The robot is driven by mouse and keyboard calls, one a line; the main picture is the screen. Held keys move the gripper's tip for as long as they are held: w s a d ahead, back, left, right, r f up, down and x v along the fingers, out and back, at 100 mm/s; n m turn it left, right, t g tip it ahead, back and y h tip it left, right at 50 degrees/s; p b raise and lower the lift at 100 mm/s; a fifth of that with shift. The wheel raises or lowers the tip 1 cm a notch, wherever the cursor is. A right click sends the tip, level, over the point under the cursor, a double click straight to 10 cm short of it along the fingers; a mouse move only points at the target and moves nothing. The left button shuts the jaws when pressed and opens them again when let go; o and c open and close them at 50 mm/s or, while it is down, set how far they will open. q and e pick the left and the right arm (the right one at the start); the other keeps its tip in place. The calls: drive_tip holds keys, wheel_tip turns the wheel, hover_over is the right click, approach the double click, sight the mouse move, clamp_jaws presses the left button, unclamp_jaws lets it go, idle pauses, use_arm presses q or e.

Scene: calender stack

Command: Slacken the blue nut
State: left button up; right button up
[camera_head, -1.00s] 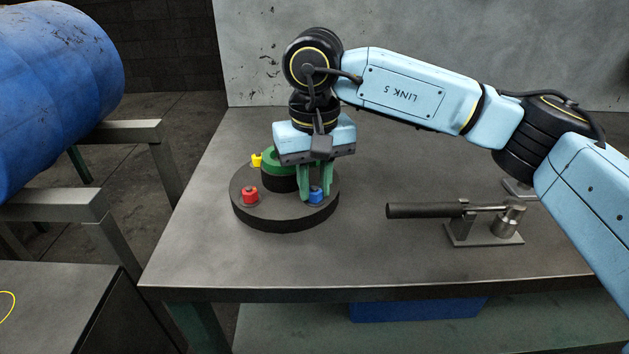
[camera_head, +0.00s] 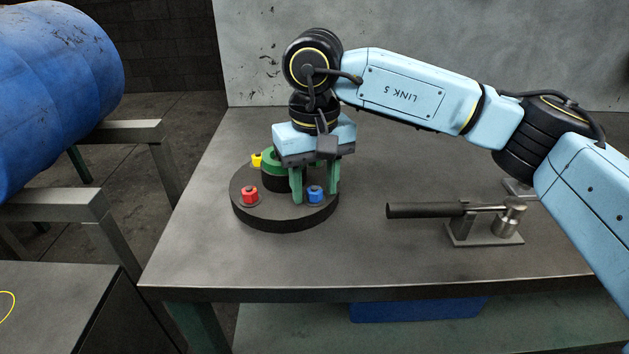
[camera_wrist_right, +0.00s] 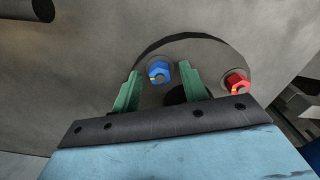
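The blue nut (camera_head: 315,195) sits on the front right of a round dark base (camera_head: 275,216). My right gripper (camera_head: 315,196) points down over it with its green fingers apart, one on each side of the nut. In the right wrist view the blue nut (camera_wrist_right: 159,72) lies between the spread fingertips (camera_wrist_right: 160,72), with gaps visible, and has a small yellow mark on it. A red nut (camera_head: 250,195) and a yellow nut (camera_head: 257,160) sit on the same base, around a green-topped black centre piece (camera_head: 268,160). My left gripper is out of view.
A metal fixture with a black-handled lever (camera_head: 425,210) stands on the table right of the base. A blue barrel (camera_head: 60,90) rests on a metal stand at the left. The table's front (camera_head: 350,270) is clear.

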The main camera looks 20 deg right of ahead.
sight(314, 190)
drive_tip(key=shift+r, duration=0.35)
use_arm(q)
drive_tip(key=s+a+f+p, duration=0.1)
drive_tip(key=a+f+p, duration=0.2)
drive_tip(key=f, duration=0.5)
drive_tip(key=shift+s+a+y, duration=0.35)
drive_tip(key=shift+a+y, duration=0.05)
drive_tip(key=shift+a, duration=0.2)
use_arm(e)
wheel_tip(314, 190, up, 13)
drive_tip(key=shift+f, duration=0.15)
use_arm(q)
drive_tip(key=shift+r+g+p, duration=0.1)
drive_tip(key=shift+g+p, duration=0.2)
drive_tip(key=shift+p, duration=0.05)
